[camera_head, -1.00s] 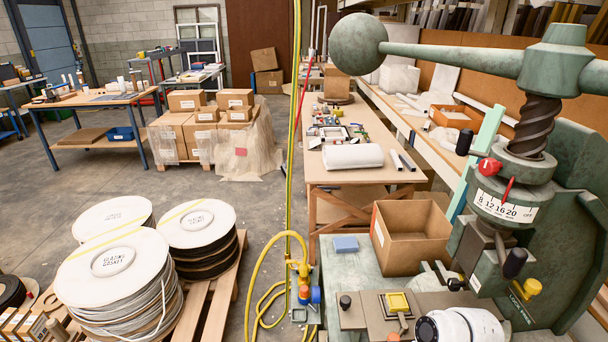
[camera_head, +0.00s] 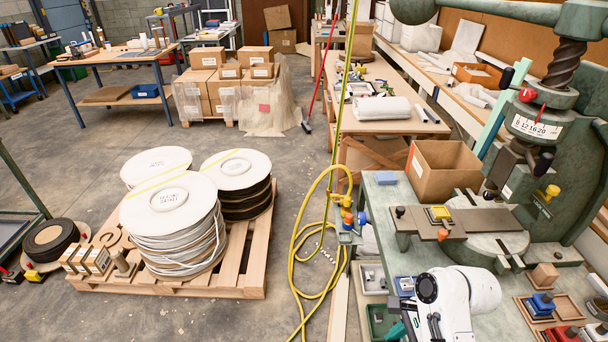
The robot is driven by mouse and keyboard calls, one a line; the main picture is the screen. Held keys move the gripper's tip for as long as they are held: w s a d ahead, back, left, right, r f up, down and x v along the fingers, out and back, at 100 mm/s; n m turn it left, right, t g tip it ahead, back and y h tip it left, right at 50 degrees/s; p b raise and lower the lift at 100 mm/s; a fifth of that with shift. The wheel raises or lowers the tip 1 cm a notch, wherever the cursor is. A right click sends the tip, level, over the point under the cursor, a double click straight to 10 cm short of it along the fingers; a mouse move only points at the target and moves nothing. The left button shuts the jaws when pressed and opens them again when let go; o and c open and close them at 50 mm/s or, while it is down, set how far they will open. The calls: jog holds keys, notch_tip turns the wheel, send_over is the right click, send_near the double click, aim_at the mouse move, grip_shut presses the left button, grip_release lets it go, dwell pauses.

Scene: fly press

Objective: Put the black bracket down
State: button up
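I cannot make out the black bracket in this view. My white arm (camera_head: 458,292) reaches over the near part of the green press bench (camera_head: 390,212), and its lower end runs down to the bottom edge of the picture. My gripper is not visible, so I cannot tell what it holds. Small dark parts show beside the arm near the bottom edge, too unclear to name.
A grey tray (camera_head: 372,279) and a green tray (camera_head: 376,323) lie left of my arm; wooden trays (camera_head: 553,308) lie right. An open cardboard box (camera_head: 440,172) stands behind the press bed (camera_head: 480,222). A yellow hose (camera_head: 297,245) and loaded pallet (camera_head: 250,285) are left.

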jog(key=shift+w+r, duration=0.1)
jog(key=shift+r, duration=0.05)
jog(key=shift+w+d+f, duration=0.2)
jog(key=shift+d, duration=0.05)
jog(key=shift+a+r, duration=0.1)
jog(key=shift+a, duration=0.3)
jog(key=shift+w+n, duration=0.15)
jog(key=shift+n, duration=0.25)
jog(key=shift+a, duration=0.1)
jog(key=w+a+f+n+g+h+b, duration=0.2)
jog(key=a+f+n+g+b, duration=0.15)
jog(key=n, duration=0.75)
jog(key=s+d+f+n+h, duration=0.2)
jog(key=s+d+f+n, duration=0.2)
jog(key=f+n, duration=0.1)
jog(key=shift+d+f+g+h+b, duration=0.2)
jog(key=shift+f+g+h+b, duration=0.15)
jog(key=shift+f+b, duration=0.15)
